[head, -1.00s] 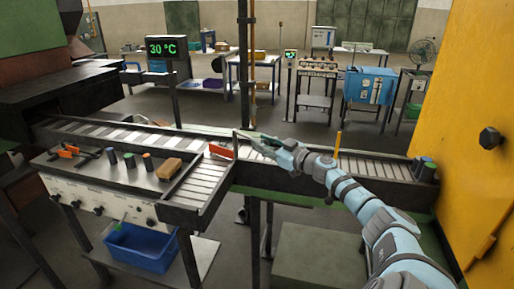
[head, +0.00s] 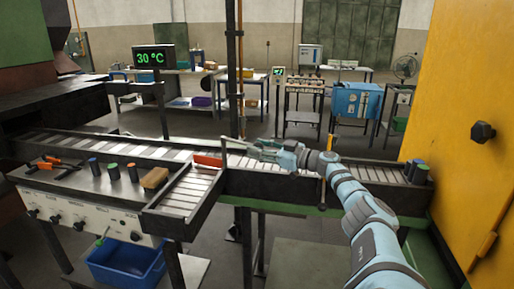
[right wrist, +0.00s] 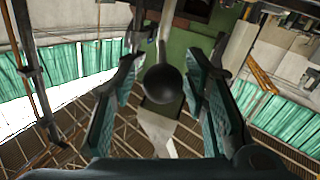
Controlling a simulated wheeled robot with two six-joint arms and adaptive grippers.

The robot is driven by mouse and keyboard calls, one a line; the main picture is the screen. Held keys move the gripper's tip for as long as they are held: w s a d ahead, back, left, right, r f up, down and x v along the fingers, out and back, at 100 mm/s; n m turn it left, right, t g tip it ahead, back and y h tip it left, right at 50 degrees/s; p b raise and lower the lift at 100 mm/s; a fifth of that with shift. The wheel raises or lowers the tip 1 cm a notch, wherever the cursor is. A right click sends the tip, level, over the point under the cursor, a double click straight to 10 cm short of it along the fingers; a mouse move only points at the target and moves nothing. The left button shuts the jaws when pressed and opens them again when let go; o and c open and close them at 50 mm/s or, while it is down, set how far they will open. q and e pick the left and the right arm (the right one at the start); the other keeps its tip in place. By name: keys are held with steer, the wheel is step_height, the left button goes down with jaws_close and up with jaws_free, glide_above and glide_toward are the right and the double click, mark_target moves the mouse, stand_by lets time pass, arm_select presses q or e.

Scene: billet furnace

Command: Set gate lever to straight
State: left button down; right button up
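In the right wrist view a black ball knob (right wrist: 163,83) on a pale rod shows between the two fingers of my right gripper (right wrist: 163,90). The fingers are open, with a gap on each side of the knob. I take it for the gate lever's knob. In the head view my right gripper (head: 250,148) is over the roller conveyor (head: 125,148), just right of the red gate plate (head: 207,160). The plate lies near the mouth of the short side branch (head: 188,192). The lever cannot be made out there. My left gripper is not in view.
A control panel table (head: 85,205) at left carries dark cylinders, a tan block (head: 155,178) and orange-handled tools. A yellow cabinet (head: 470,90) closes off the right. A blue bin (head: 125,263) sits below.

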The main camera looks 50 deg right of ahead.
steer(key=shift+d, duration=0.2)
steer(key=shift+w+a+r, duration=0.15)
steer(key=shift+w+a, duration=0.05)
steer(key=shift+a, duration=0.1)
step_height(320, 180, up, 10)
steer(key=shift+r, duration=0.1)
stand_by(0.6)
